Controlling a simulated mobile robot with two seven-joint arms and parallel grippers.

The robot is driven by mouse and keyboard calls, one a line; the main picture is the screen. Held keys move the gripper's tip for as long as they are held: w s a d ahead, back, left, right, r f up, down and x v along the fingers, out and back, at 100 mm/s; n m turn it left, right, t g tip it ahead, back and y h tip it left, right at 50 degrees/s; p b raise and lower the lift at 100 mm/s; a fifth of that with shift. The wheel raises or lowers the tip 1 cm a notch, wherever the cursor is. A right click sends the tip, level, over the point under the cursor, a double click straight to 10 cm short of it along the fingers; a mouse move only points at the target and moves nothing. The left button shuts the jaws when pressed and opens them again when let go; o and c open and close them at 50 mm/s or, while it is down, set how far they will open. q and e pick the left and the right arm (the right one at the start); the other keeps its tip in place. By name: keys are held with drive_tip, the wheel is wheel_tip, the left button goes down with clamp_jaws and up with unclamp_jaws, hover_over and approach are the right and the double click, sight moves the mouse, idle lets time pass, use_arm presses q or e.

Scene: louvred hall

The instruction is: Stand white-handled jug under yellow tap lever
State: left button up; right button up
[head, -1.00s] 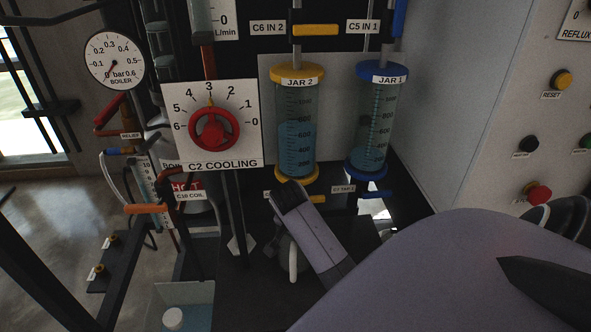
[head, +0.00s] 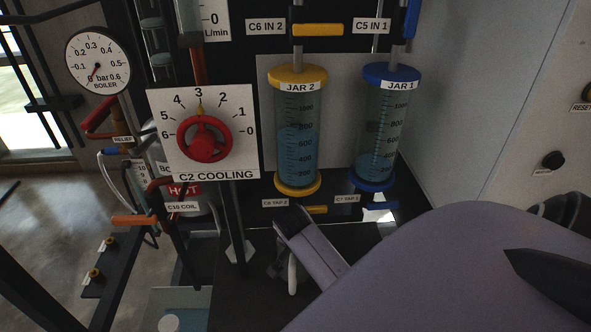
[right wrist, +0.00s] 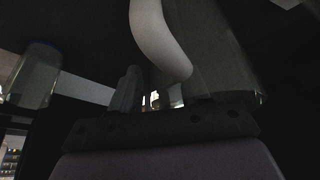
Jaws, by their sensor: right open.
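The yellow tap lever (head: 316,209) sticks out below the yellow-capped jar 2 (head: 297,135). The jug's white handle (head: 292,274) shows below and slightly left of that lever, low over the dark surface. Most of the jug is hidden in the head view behind my right gripper (head: 281,264), which is open beside the handle. In the right wrist view, the white handle (right wrist: 158,42) curves down close in front of my gripper, with the jug's dark, clear body (right wrist: 215,65) to its right. I cannot tell whether the fingers touch the handle. My left gripper is out of view.
A blue-rimmed clear vessel (right wrist: 33,80) shows in the right wrist view. A pale wall closes the right side.

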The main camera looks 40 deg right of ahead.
clamp_jaws()
drive_tip(key=shift+r, duration=0.1)
idle(0.4)
